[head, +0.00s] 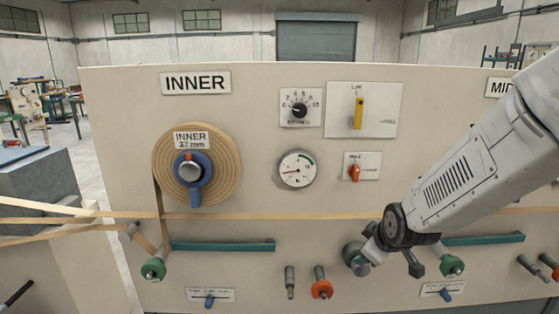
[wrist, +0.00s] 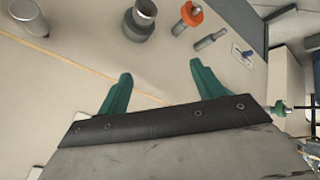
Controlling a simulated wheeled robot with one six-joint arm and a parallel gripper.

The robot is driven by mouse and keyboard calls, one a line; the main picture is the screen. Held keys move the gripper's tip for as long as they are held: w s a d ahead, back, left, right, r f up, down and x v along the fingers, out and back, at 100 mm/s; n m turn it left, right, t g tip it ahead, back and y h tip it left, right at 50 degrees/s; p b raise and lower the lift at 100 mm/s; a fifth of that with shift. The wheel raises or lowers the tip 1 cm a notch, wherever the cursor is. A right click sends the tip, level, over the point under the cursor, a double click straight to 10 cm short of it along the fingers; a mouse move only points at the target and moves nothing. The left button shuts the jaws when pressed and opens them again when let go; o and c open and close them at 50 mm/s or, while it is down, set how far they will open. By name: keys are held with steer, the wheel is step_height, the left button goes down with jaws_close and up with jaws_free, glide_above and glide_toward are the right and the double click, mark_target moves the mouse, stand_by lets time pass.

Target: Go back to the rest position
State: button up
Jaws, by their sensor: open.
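My gripper (wrist: 161,88) shows in the wrist view as two green fingers set wide apart on a dark bar, with nothing between them. It is open. In the head view my arm comes in from the right, and its end is in front of the lower right of the cream panel (head: 245,100). The fingers are hard to make out there. In the wrist view a grey knob (wrist: 138,24), an orange knob (wrist: 192,13) and a grey peg (wrist: 210,40) lie beyond the fingertips, apart from them.
A wound tan reel (head: 228,165) with a blue hub lever sits under the INNER sign (head: 195,83). A tan strip (head: 300,216) runs across the panel behind my arm. Dials, a yellow lever (head: 359,112) and an orange switch (head: 354,173) stand left of my arm.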

steer(key=s+d+r+m+g, duration=0.1)
steer(key=s+r+m+g, duration=0.1)
steer(key=s, duration=0.8)
steer(key=s+d+r+m+g, duration=0.1)
steer(key=s+r+m, duration=0.3)
steer(key=s, duration=0.6)
steer(key=s+d+r+m+g, duration=0.1)
steer(key=s+r+m+g, duration=0.2)
steer(key=s+r, duration=0.4)
steer(key=s, duration=0.3)
steer(key=shift+s+d+g+h, duration=0.3)
steer(key=shift+d, duration=0.05)
